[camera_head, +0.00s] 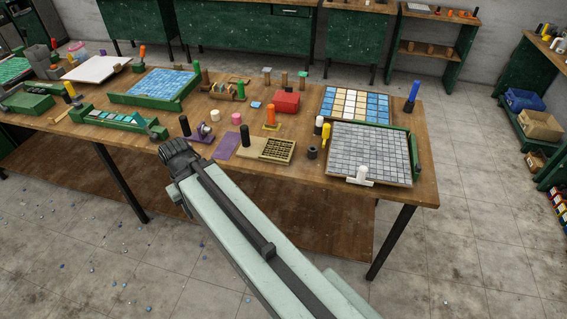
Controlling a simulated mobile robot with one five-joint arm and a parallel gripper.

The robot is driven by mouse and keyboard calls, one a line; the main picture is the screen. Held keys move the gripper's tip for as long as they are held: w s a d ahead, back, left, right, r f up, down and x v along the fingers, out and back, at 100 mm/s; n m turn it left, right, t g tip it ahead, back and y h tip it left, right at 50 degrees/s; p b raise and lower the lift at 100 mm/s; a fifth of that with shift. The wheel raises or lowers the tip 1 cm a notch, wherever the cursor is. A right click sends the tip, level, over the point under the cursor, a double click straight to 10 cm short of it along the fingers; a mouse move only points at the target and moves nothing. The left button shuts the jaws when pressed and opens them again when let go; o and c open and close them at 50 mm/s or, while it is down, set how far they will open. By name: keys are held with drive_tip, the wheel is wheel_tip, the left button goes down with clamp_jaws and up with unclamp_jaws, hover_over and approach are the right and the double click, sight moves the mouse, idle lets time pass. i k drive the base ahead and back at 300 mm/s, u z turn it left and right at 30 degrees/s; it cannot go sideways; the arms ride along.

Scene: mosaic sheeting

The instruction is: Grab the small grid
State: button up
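A small grid (279,150) with dark cells and a pale tan frame lies near the front edge of the wooden table (318,179). It sits at the right end of a tan board (242,152) with a black upright handle (245,137); I cannot tell if they are one piece. My arm reaches in from the lower right. My gripper (176,153), dark and ridged, is at the table's front edge, left of the small grid and apart from it. Its fingertips are not clear, so I cannot tell whether it is open or holds anything.
A large grey tile grid (368,152) with a white handle (361,176) lies to the right. A purple sheet (227,146) lies left of the small grid. A dark ring (312,153), a yellow-handled tool (325,135) and a red box (286,102) stand close by.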

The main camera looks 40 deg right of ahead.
sight(269, 149)
drive_tip(key=u, duration=1.85)
drive_tip(key=i, duration=1.55)
drive_tip(key=z, duration=3.85)
drive_tip(key=i, duration=1.25)
drive_tip(key=u, duration=0.05)
